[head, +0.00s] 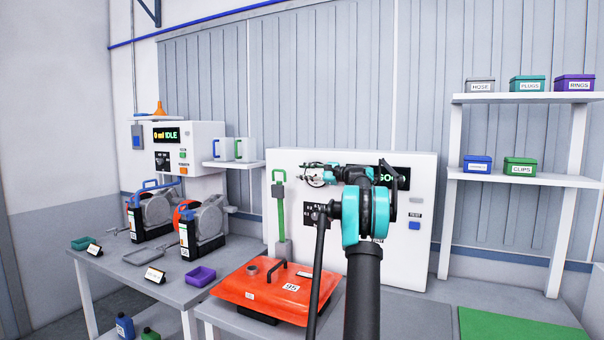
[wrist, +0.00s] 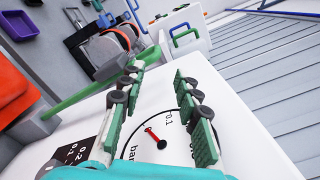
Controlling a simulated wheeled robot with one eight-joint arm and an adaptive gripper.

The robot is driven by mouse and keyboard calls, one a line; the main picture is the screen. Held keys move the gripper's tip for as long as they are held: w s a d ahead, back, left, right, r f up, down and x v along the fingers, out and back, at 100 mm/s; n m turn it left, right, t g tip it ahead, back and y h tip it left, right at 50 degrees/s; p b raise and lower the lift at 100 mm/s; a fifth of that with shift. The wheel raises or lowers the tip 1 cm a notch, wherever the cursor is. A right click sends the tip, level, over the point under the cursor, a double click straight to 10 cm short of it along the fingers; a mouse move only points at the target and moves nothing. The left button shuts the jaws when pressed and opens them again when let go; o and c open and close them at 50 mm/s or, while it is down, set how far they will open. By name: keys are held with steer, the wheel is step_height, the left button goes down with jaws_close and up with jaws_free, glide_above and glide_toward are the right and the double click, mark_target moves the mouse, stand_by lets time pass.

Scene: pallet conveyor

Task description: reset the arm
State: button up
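My gripper (head: 308,174) is held up at the end of my raised, bent arm, in front of the white test cabinet (head: 425,255). It points left in the head view. In the wrist view my gripper (wrist: 155,78) has its two green-padded fingers apart with nothing between them. Behind the fingers lies the cabinet's white face with a round gauge (wrist: 160,143) and its red needle. My arm hides part of the cabinet's display and panel in the head view.
A green-handled lever (head: 280,215) stands left of my gripper. Below is an orange lidded unit (head: 245,290) on a bench. A side table (head: 130,265) holds two canister-like devices and trays. Labelled boxes sit on shelves (head: 525,180) at right.

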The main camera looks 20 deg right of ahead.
steer(key=shift+a, duration=0.1)
steer(key=s+a+f+n+g+h, duration=0.6)
steer(key=s+a+f+n+g, duration=0.15)
steer(key=s+a+f, duration=1.5)
steer(key=s+f+n+h, duration=0.2)
steer(key=s+f, duration=0.5)
steer(key=s, duration=0.4)
steer(key=s+d+f+n+h, duration=0.1)
steer(key=s+f+n+h, duration=0.1)
steer(key=s+f, duration=0.5)
steer(key=s+d+f+n+h, duration=0.1)
steer(key=s+f+n+h, duration=0.2)
steer(key=s+f, duration=0.5)
steer(key=s+n+g, duration=0.1)
steer(key=s, duration=0.8)
steer(key=shift+n, duration=0.35)
steer(key=shift+o, duration=0.4)
steer(key=shift+w+a, duration=0.1)
